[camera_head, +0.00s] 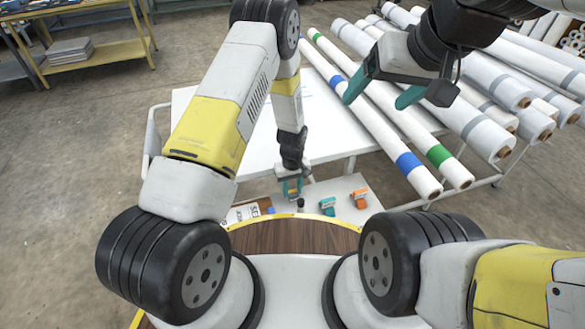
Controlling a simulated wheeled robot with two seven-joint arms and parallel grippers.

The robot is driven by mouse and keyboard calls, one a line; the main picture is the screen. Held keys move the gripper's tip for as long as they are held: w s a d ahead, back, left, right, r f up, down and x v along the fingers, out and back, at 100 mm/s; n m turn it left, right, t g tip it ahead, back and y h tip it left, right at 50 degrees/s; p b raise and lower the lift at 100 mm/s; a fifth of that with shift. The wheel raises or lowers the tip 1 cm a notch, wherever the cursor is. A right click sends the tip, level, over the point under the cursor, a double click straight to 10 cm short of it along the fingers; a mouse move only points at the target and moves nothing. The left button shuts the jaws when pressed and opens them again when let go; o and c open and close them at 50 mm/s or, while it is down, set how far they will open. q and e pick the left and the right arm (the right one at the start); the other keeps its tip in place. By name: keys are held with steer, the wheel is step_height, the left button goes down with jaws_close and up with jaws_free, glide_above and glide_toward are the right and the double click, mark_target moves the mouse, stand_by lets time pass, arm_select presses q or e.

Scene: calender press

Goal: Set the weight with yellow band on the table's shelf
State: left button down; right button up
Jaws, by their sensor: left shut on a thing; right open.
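My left gripper (292,186) reaches down in front of the white table (222,124), over its lower shelf (343,186). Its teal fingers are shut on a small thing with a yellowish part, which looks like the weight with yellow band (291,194). The fingers hide most of it, and I cannot tell whether it touches the shelf. A small dark object (300,203) stands just right of it. My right gripper (383,95) is open and empty above the long rolls at the table's right side.
On the shelf are a teal tool (327,206), an orange tool (359,198) and a printed sheet (243,212). Long white rolls with blue (408,162) and green (438,155) bands lie on the right. A yellow-framed bench (97,52) stands at the far left.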

arm_select(q)
steer(key=shift+f, duration=1.05)
steer(key=shift+f, duration=0.15)
steer(key=c, duration=1)
jaws_free()
steer(key=shift+o, duration=0.2)
